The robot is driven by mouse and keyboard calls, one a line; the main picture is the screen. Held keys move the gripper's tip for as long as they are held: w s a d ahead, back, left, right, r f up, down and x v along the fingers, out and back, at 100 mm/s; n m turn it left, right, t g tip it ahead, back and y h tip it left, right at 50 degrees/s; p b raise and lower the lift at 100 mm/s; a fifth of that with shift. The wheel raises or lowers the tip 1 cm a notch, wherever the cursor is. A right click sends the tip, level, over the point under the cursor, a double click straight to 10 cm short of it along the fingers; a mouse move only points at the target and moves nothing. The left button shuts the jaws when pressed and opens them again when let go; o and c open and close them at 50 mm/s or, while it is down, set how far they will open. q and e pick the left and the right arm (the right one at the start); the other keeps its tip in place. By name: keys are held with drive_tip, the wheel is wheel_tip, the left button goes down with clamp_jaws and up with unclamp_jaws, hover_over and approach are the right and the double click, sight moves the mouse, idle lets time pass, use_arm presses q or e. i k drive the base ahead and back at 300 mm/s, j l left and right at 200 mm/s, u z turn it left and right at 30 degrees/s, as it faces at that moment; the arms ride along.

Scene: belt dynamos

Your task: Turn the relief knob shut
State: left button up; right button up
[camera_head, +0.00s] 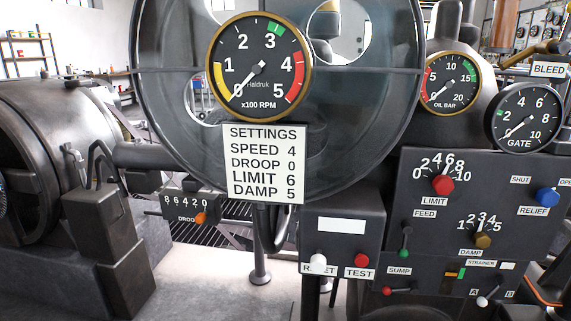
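The relief knob (547,196) is a blue knob near the right edge of the dark control panel (415,215). A white RELIEF label (533,211) sits below it. A SHUT label (520,180) is at its upper left, and a label reading "OP" (566,182), cut off by the picture edge, is at its upper right. I cannot tell which way the knob points. Neither of my grippers is in view, and nothing touches the knob.
Near the knob are the red LIMIT knob (443,184), the brown DAMP knob (483,240), the green FEED lever (405,240) and the GATE gauge (525,117). A settings card (264,163) hangs before a large wheel (160,110). Space before the panel looks clear.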

sight(547, 197)
drive_tip(key=z, duration=1.25)
